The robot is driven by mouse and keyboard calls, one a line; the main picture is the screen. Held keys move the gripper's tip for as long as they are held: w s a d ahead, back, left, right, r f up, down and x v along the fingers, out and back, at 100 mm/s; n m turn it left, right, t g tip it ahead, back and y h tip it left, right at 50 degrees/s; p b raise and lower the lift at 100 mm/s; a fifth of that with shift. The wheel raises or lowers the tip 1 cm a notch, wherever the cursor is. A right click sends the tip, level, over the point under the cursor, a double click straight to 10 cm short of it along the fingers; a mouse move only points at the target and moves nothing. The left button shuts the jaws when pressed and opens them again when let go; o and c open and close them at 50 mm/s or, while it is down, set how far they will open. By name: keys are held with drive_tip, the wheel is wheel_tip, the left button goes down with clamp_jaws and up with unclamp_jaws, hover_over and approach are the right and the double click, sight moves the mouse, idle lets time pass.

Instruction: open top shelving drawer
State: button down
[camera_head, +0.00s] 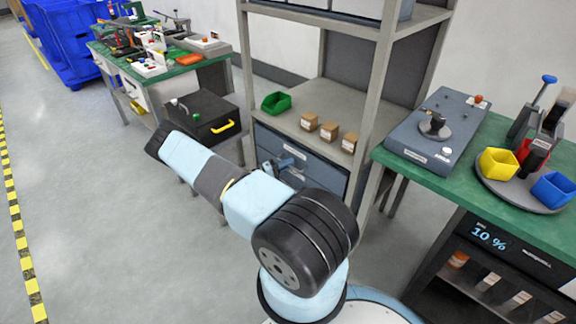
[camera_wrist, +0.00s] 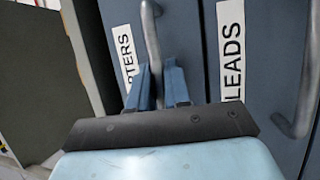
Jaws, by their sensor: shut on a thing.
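The shelving's top drawer (camera_head: 268,138) is a blue-grey front with a white label, low in the shelving unit. In the wrist view it is the left front (camera_wrist: 118,20), with a label partly reading "RTERS". Its grey bar handle (camera_wrist: 151,25) runs between the two blue fingers of my gripper (camera_wrist: 157,75), which is shut on it. In the head view my gripper (camera_head: 284,163) shows small at the drawer front, with my arm hiding part of it. The drawer looks roughly flush with the one below; any small gap cannot be told.
The drawer labelled "LEADS" (camera_wrist: 265,60), with its own handle (camera_wrist: 305,90), adjoins it. A green bin (camera_head: 276,103) and cardboard boxes (camera_head: 329,131) stand on the shelf above. A green-topped bench (camera_head: 460,185) is close on the right. Open floor (camera_head: 110,220) lies left.

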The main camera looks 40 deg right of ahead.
drive_tip(key=shift+d+f, duration=0.1)
drive_tip(key=s+a, duration=0.2)
drive_tip(key=a, duration=2)
drive_tip(key=shift+f, duration=0.15)
drive_tip(key=shift+a, duration=0.1)
drive_tip(key=c, duration=1.4)
unclamp_jaws()
drive_tip(key=shift+w, duration=0.1)
drive_tip(key=shift+c, duration=0.2)
drive_tip(key=v, duration=1.3)
drive_tip(key=shift+w+a, duration=0.2)
drive_tip(key=shift+a, duration=0.1)
